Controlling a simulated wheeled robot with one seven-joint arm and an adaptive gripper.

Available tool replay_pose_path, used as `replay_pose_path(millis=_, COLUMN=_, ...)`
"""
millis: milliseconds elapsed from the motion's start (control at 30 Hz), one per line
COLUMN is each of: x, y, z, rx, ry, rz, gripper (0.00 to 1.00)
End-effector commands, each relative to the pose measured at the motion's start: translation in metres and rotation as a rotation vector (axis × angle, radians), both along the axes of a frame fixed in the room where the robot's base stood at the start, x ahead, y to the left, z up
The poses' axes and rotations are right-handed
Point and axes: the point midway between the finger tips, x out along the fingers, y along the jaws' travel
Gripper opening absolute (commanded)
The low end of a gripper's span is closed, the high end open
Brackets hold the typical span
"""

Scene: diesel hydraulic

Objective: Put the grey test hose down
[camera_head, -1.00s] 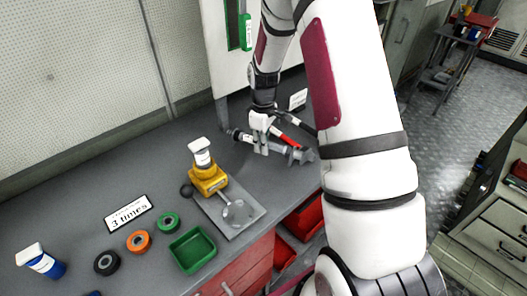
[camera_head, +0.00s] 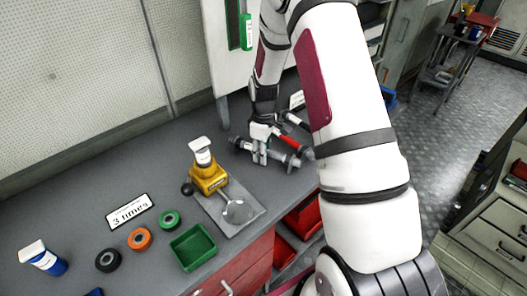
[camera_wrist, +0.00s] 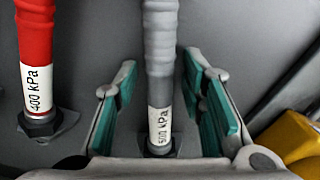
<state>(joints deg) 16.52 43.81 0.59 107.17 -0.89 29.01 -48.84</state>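The grey test hose (camera_head: 283,157) lies on the grey bench top beside a red hose, in the head view. My gripper (camera_head: 261,158) is over it, pointing down. In the wrist view the grey hose (camera_wrist: 160,45) runs between my two teal-padded fingers, with a white kPa label near its lower end. My gripper (camera_wrist: 160,75) is open: a gap shows between the hose and each finger pad. The far end of the grey hose is out of the wrist view.
The red hose (camera_head: 289,142), labelled 400 kPa, lies close behind it. A yellow hand pump (camera_head: 208,180) on a grey plate stands to the left. A green tray (camera_head: 193,248), coloured rings and a "3 times" sign (camera_head: 130,211) are further left. The bench's front edge is near the hoses.

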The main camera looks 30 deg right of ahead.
Motion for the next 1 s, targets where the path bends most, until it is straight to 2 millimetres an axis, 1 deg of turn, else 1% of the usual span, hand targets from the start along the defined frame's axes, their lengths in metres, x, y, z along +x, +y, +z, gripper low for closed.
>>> replay_pose_path(millis=167, x=0.001, y=0.000, z=0.006, rx=0.000, ry=-0.001, rz=0.000, gripper=0.37)
replay_pose_path(millis=267, x=0.002, y=0.000, z=0.018, rx=-0.001, ry=-0.004, rz=0.000, gripper=0.37)
replay_pose_path(millis=367, x=0.002, y=0.000, z=0.036, rx=-0.001, ry=-0.006, rz=0.000, gripper=0.37)
replay_pose_path(millis=600, x=0.002, y=0.000, z=0.086, rx=-0.002, ry=-0.005, rz=0.000, gripper=0.37)
replay_pose_path(millis=700, x=0.001, y=0.000, z=0.102, rx=-0.001, ry=-0.003, rz=0.000, gripper=0.37)
replay_pose_path(millis=967, x=-0.001, y=0.002, z=0.127, rx=-0.003, ry=-0.007, rz=-0.005, gripper=0.37)
replay_pose_path(millis=1000, x=-0.002, y=0.004, z=0.134, rx=-0.005, ry=-0.014, rz=-0.011, gripper=0.37)
